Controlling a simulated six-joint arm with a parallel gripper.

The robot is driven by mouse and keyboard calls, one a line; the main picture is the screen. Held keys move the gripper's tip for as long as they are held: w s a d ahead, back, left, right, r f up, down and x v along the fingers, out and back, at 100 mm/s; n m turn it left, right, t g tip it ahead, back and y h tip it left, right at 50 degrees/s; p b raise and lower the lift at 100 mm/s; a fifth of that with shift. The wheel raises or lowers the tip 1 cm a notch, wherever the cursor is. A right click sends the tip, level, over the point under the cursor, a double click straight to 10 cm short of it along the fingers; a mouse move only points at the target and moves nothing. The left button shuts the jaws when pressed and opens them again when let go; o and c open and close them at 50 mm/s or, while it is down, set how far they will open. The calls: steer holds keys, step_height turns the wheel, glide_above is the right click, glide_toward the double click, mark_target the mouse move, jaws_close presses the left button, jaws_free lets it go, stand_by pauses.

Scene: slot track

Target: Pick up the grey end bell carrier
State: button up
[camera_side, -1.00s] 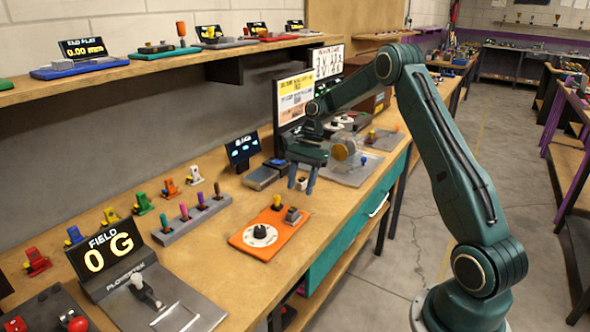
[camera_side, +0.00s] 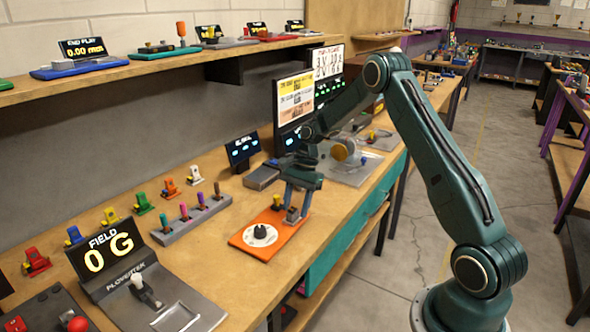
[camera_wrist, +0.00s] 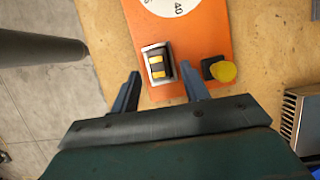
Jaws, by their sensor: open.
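A small grey block (camera_wrist: 148,66) with a dark middle and yellow bands sits on the orange plate (camera_wrist: 205,30); it is the only grey piece there and seems to be the end bell carrier. In the side view the carrier (camera_side: 292,216) is at the plate's back right corner, partly covered by my fingers. My gripper (camera_wrist: 160,75) is open, pointing down. In the wrist view its two fingertips lie on either side of the carrier, with gaps; I cannot tell how far above it they are. My gripper also shows in the side view (camera_side: 295,208).
A yellow-topped knob (camera_wrist: 222,71) on a black base stands on the plate close to the right finger. A white dial (camera_side: 260,235) is at the plate's front. A rack of coloured pegs (camera_side: 193,222) lies to the left. Bare bench (camera_side: 215,268) lies left of the plate.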

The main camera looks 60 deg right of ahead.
stand_by(0.5)
jaws_close()
steer(key=shift+r, duration=0.1)
step_height(320, 180, up, 20)
steer(key=shift+f, duration=0.2)
stand_by(0.9)
stand_by(0.6)
